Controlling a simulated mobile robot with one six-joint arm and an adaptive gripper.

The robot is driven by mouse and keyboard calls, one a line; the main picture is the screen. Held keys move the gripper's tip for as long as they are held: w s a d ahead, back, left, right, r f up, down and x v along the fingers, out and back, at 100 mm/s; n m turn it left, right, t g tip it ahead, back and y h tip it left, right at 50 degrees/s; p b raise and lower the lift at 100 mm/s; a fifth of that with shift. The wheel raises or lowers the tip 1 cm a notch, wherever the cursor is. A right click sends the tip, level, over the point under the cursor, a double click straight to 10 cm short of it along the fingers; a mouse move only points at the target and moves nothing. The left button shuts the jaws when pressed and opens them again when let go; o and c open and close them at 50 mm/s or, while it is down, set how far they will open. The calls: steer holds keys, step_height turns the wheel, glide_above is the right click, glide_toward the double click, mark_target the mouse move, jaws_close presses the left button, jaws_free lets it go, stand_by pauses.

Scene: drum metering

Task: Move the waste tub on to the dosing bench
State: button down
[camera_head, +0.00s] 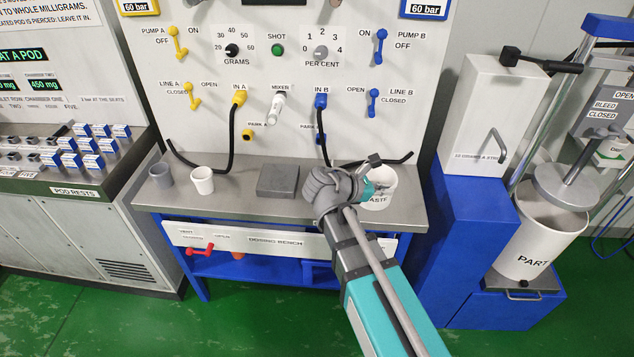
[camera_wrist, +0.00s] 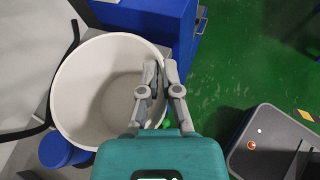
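The waste tub (camera_head: 383,200) is a white, open tub marked WASTE at the right end of the dosing bench's grey top (camera_head: 237,190). It looks upright, but I cannot tell whether its base touches the top. My gripper (camera_head: 372,184) is at the tub, and my arm hides part of it. In the wrist view the empty tub (camera_wrist: 85,90) fills the left half. My gripper's fingers (camera_wrist: 160,72) straddle its right rim, one inside and one outside, and look closed on the wall.
On the bench stand a grey cup (camera_head: 161,175), a white cup (camera_head: 203,181) and a dark grey block (camera_head: 278,181). Black hoses (camera_head: 232,140) hang behind. A blue cabinet (camera_head: 470,215) rises just right of the bench. Bare top lies between white cup and block.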

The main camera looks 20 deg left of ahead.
mark_target(388, 180)
steer(key=shift+w, duration=0.15)
steer(key=w+f+b, duration=0.1)
steer(key=w, duration=0.1)
steer(key=w+d+f+b, duration=0.1)
steer(key=w, duration=0.2)
steer(key=w+f+b, duration=0.2)
steer(key=w, duration=0.1)
steer(key=shift+w+d+f, duration=0.1)
steer(key=shift+w+d, duration=0.1)
steer(key=shift+d, duration=0.05)
steer(key=w+d+f+b, duration=0.1)
steer(key=w+f+b, duration=0.3)
steer(key=b, duration=0.1)
steer(key=shift+w+f, duration=0.15)
steer(key=shift+f, duration=0.25)
steer(key=shift+w+d+f+b, duration=0.1)
steer(key=shift+w+f+b, duration=0.1)
steer(key=shift+f+b, duration=0.8)
steer(key=shift+w+d+f+b, duration=0.1)
steer(key=shift+w+f+b, duration=0.1)
steer(key=shift+f+b, duration=0.8)
steer(key=shift+f, duration=0.1)
